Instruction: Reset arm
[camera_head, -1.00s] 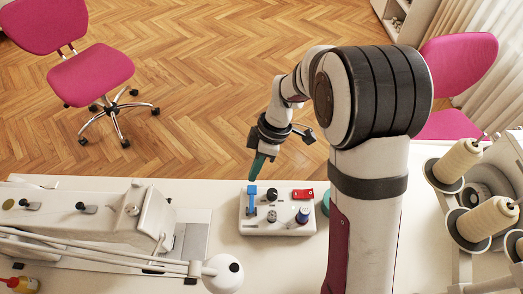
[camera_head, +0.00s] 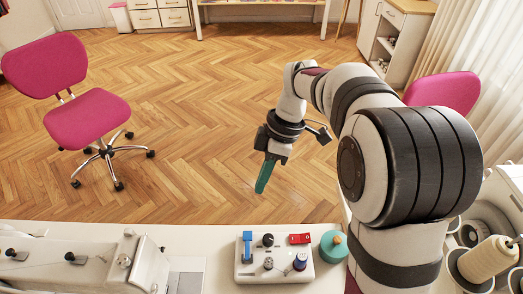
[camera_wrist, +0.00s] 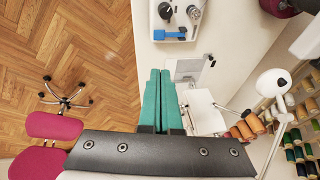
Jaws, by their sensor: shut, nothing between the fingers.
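My gripper (camera_head: 265,176) has teal fingers pressed together with nothing between them. In the head view it hangs in the air beyond the table's far edge, over the wooden floor, pointing down. In the wrist view the shut fingers (camera_wrist: 160,75) fill the middle, in front of the table edge. The white control box (camera_head: 274,259) sits on the table below and apart from my gripper. It carries a blue lever (camera_head: 248,246), a red switch (camera_head: 300,239) and several knobs.
A sewing machine (camera_head: 100,262) is at left and a thread cone (camera_head: 489,262) at right. Pink chairs (camera_head: 88,113) stand on the floor. The floor beyond the table is largely open.

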